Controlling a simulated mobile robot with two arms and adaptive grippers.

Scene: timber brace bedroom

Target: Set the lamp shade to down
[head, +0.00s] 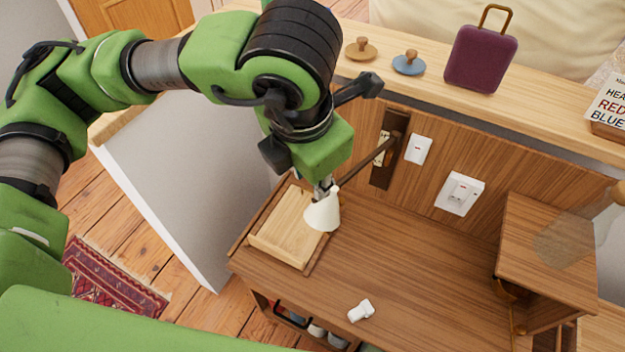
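The lamp shade (322,212) is a small white cone at the end of a dark wooden lamp arm (368,161). The arm comes out from a dark wall plate (384,178) on the wooden back panel. The shade hangs above the desk with its wide end toward the desktop, somewhat tilted. My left gripper (320,183) is right above the shade, at its narrow top. Its fingertips are mostly hidden behind my green wrist, so I cannot tell whether it is open or touches the shade. My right gripper is not in view.
A light wooden tray (270,243) lies on the desk (400,265) just left of the shade. White switches (460,194) are on the back panel. A small white object (361,310) lies near the front edge. A purple case (481,58) stands on the ledge. The middle of the desk is clear.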

